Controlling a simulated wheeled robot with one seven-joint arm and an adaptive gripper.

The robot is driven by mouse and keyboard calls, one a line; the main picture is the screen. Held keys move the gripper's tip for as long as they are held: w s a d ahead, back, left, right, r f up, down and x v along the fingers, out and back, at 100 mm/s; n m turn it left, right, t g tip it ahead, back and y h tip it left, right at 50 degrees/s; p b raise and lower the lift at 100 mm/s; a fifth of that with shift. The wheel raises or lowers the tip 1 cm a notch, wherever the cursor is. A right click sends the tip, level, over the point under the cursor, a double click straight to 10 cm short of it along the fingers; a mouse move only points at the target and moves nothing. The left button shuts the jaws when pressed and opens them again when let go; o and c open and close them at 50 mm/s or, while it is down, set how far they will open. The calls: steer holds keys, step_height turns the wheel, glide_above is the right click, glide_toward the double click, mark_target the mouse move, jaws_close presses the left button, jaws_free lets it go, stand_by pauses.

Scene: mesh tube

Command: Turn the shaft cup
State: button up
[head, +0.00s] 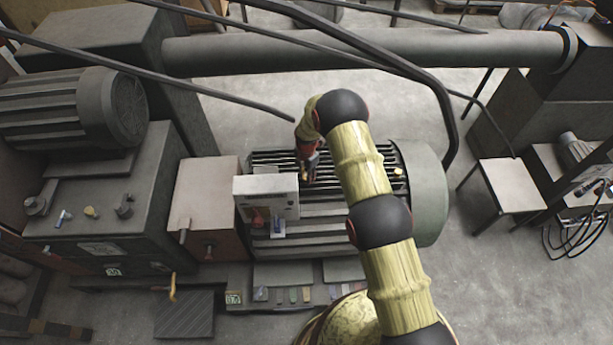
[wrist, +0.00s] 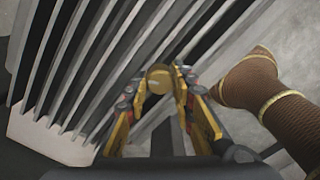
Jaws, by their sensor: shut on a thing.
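A round, yellow-gold cup (wrist: 159,76), which I take as the shaft cup, shows between the fingertips of my gripper (wrist: 160,90) in the wrist view. The fingers are on its left and right sides, shut on it. In the head view, my gripper (head: 308,172) points down over the finned top of the grey motor (head: 330,215), just behind a pale box. The cup is too small and too covered there to make out clearly. The cup's lower part and what it sits on are hidden by the fingers in the wrist view.
The pale box (head: 266,190) stands close in front of my gripper. A small yellowish knob (head: 397,171) sits on the motor to the right. Dark pipes (head: 418,80) cross above. A small white table (head: 513,184) stands on the right; open floor lies behind the motor.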

jaws_close()
steer(key=shift+f+m+b, duration=0.15)
steer(key=shift+m+b, duration=0.15)
steer(key=shift+b, duration=0.2)
